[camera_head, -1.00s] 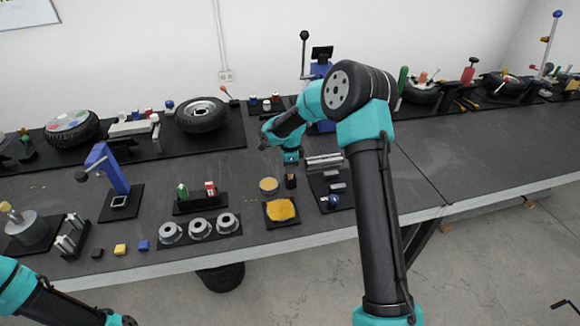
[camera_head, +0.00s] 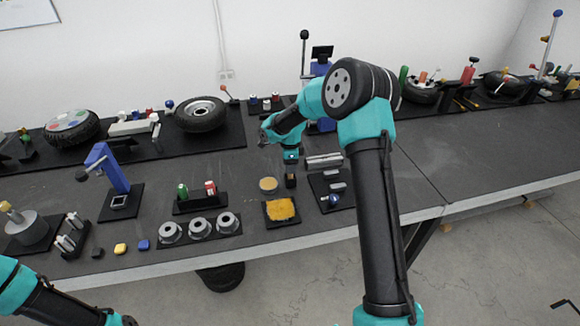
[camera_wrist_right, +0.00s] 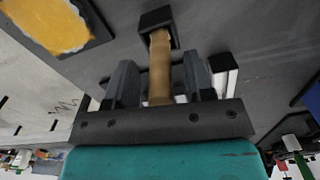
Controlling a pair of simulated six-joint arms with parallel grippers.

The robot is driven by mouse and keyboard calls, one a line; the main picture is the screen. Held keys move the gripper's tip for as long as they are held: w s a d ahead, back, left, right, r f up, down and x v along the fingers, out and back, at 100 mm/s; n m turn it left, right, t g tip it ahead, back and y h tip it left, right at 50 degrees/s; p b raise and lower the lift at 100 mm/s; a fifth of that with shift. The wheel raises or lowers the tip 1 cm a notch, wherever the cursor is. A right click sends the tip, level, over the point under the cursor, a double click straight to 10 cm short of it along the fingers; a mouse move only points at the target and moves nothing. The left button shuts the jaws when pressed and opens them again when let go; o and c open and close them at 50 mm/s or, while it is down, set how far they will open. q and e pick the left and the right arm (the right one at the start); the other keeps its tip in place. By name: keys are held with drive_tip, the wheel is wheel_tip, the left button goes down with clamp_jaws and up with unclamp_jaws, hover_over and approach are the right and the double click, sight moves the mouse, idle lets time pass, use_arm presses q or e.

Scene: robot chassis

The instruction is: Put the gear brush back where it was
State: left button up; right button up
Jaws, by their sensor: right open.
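The gear brush shows in the right wrist view as a tan wooden handle (camera_wrist_right: 160,68). Its far end meets a small black square holder (camera_wrist_right: 155,18); it appears to stand in it. My right gripper (camera_wrist_right: 161,80) is open, with one finger on each side of the handle and visible gaps. In the head view my right gripper (camera_head: 291,164) points down just above the black holder (camera_head: 290,181); the handle is mostly hidden there. My left gripper (camera_head: 122,320) is at the bottom left edge, partly cut off and away from the bench objects.
A black tray with a yellow pad (camera_head: 281,210) lies in front of the holder, and a round tan disc (camera_head: 268,184) is to its left. A black tray with metal cylinders (camera_head: 324,161) is to the right. Three metal rings (camera_head: 200,228) stand front left.

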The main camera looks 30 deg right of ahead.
wheel_tip(320, 180, up, 11)
drive_tip(key=shift+r, duration=0.1)
idle(0.3)
